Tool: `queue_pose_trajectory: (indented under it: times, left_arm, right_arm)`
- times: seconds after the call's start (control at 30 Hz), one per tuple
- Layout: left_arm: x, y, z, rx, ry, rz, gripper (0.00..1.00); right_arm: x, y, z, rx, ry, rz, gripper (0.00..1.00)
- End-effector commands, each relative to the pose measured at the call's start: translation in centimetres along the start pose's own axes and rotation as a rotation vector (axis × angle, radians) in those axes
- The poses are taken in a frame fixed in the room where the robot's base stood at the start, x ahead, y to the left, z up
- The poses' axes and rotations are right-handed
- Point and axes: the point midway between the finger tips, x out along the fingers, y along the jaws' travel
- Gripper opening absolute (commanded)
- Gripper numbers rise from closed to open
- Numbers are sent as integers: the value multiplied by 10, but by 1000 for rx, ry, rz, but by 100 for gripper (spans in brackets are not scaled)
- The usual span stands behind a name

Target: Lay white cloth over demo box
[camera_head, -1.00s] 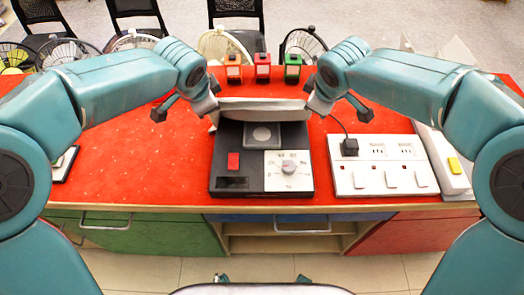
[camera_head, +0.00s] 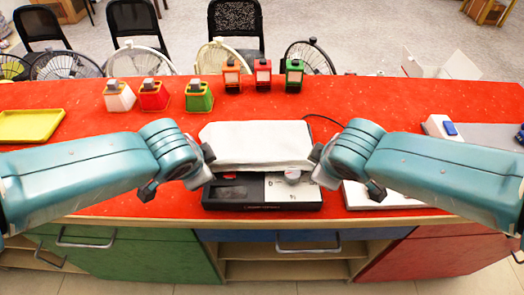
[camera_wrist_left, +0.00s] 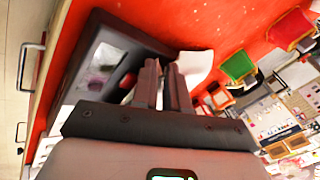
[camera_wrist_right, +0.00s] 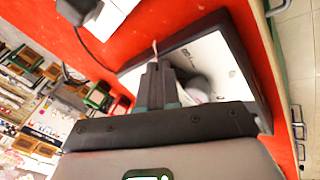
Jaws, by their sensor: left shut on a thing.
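The white cloth (camera_head: 256,140) lies over the back part of the dark demo box (camera_head: 262,206). Its front edge is stretched between my two grippers, raised over the box, with the front strip of the box bare. My left gripper (camera_head: 208,153) is shut on the cloth's front left corner; a bit of white cloth (camera_wrist_left: 194,65) shows past its fingers in the left wrist view. My right gripper (camera_head: 316,154) is at the front right corner, its fingers together with a thin white edge at their tips. The box's red button (camera_head: 228,177) and dial (camera_head: 292,176) show below the cloth edge.
A white socket panel (camera_head: 385,198) lies right of the box, partly under my right arm. Several coloured lamp-like blocks (camera_head: 153,95) stand behind on the red table (camera_head: 400,105). A yellow tray (camera_head: 30,125) is at the far left.

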Motion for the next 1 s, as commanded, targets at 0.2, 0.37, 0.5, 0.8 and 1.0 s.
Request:
queue_pose_trajectory:
  times: [0.2, 0.37, 0.5, 0.8, 1.0]
  left_arm:
    - [0, 0, 0, 0, -1, 0, 47]
    - [0, 0, 0, 0, -1, 0, 47]
    - [0, 0, 0, 0, -1, 0, 47]
    - [-32, -5, -3, -2, 5, -3, 47]
    - [-67, -1, -1, 1, 4, -2, 47]
  right_arm:
    - [0, 0, 0, 0, -1, 0, 45]
    - [0, 0, 0, 0, -1, 0, 47]
    - [0, 0, 0, 0, -1, -1, 47]
    - [-32, 5, -3, 2, 4, 3, 47]
    - [-67, 0, -1, -1, 3, 2, 47]
